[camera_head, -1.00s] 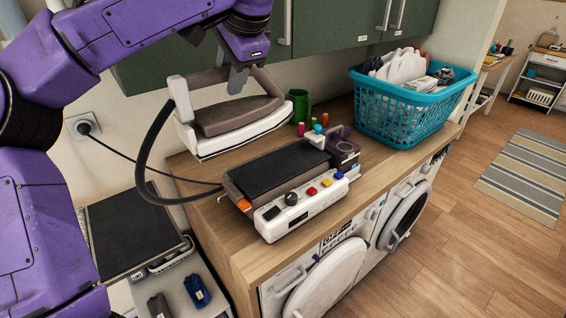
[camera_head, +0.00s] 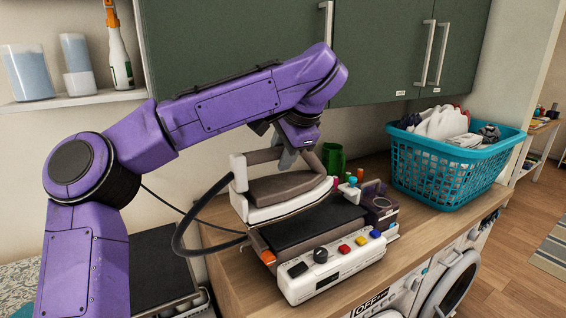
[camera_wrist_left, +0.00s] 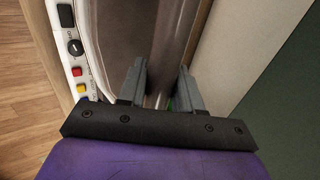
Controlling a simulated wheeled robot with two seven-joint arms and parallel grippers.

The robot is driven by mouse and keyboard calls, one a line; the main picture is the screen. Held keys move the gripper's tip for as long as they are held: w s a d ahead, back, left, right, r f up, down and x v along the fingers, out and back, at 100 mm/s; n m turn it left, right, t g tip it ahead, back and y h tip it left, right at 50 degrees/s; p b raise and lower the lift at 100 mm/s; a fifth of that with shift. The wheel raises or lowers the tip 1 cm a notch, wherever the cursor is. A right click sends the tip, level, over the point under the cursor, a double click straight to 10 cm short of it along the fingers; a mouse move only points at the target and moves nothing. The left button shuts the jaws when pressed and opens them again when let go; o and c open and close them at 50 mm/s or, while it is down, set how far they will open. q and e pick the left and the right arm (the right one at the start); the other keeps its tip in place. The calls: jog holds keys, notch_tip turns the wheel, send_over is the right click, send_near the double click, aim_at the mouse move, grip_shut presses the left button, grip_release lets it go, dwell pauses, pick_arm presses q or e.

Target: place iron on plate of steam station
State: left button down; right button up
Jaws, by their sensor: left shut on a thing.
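The steam station (camera_head: 330,270) has a white front with coloured buttons and a dark plate (camera_head: 310,226) on top. The iron overlaps the plate's rear part in the head view; I cannot tell whether it touches. A dark hose runs from the iron to the left. My right gripper is not in view.
A teal laundry basket (camera_head: 440,172) stands right of the station on the wooden counter (camera_head: 238,282). A green mug (camera_head: 333,158) and small coloured spools (camera_head: 352,181) are behind the station. Green cabinets (camera_head: 240,50) hang above. A washer is below.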

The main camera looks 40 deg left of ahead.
pick_arm(q)
jog(key=w+p, duration=0.1)
jog(key=w+f, duration=0.1)
jog(key=w, duration=0.1)
jog(key=w+a+f+p, duration=0.1)
jog(key=w, duration=0.1)
jog(key=shift+w+p, duration=0.2)
jog(key=shift+p, duration=0.1)
jog(key=w+a+f+p, duration=0.1)
jog(key=w+f+p, duration=0.2)
jog(key=f, duration=0.6)
jog(key=shift+w+f, duration=0.15)
jog(key=shift+w, duration=0.85)
jog(key=c, duration=0.8)
grip_release()
jog(key=shift+s+f, duration=0.1)
jog(key=shift+o, duration=0.2)
jog(key=b+v, duration=0.3)
jog(key=v, duration=0.8)
jog(key=shift+d, duration=0.1)
jog(key=shift+s+d+r, duration=0.1)
jog(key=shift+s+r, duration=0.05)
jog(key=shift+r, duration=0.35)
